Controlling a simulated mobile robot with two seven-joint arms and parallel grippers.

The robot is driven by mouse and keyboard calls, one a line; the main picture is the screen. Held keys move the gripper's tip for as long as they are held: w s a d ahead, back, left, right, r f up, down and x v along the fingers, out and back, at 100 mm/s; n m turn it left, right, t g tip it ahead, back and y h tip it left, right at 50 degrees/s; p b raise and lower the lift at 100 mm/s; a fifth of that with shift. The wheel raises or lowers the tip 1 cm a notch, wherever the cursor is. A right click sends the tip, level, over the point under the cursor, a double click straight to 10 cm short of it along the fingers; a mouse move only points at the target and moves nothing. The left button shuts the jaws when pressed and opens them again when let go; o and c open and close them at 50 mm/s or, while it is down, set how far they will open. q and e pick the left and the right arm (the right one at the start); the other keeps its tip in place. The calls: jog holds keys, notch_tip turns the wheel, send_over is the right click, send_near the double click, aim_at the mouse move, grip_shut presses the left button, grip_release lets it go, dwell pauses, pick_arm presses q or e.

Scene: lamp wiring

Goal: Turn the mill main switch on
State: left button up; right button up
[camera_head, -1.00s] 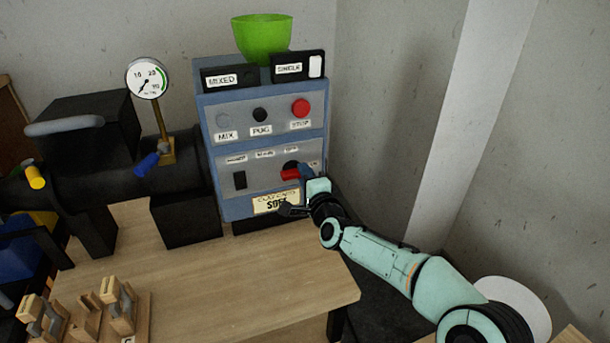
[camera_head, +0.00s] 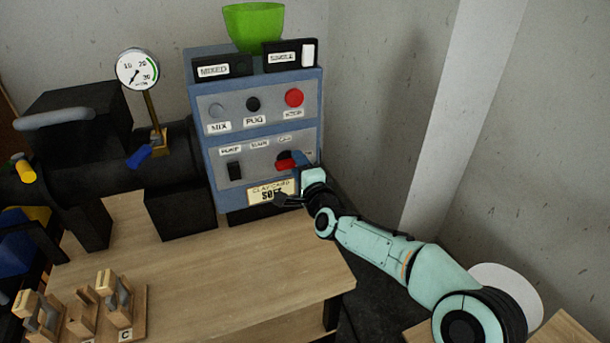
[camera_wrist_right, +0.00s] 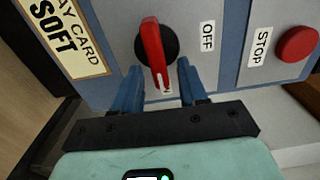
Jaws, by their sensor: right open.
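The main switch is a red handle (camera_head: 287,164) on a round black base, low on the right of the blue-grey control panel (camera_head: 208,143). In the right wrist view the red handle (camera_wrist_right: 152,48) points down the picture, toward my gripper. An OFF label (camera_wrist_right: 208,36) is beside it, and another label is partly hidden behind the handle's tip. My right gripper (camera_wrist_right: 161,85) is open, with one blue finger on each side of the handle's tip; I cannot tell whether they touch it. In the head view my right gripper (camera_head: 293,179) reaches the panel from the right. My left gripper is not in view.
A "SOFT" card (camera_head: 270,191) is just below. A green bowl (camera_head: 253,27) stands on top. The wooden table (camera_head: 230,270) is mostly clear in front.

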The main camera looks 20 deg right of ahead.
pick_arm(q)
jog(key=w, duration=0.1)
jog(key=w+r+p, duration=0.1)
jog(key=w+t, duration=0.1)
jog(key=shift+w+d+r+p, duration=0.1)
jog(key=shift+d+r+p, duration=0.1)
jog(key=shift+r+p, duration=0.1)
pick_arm(e)
jog(key=s, duration=1.3)
jog(key=shift+d, duration=0.2)
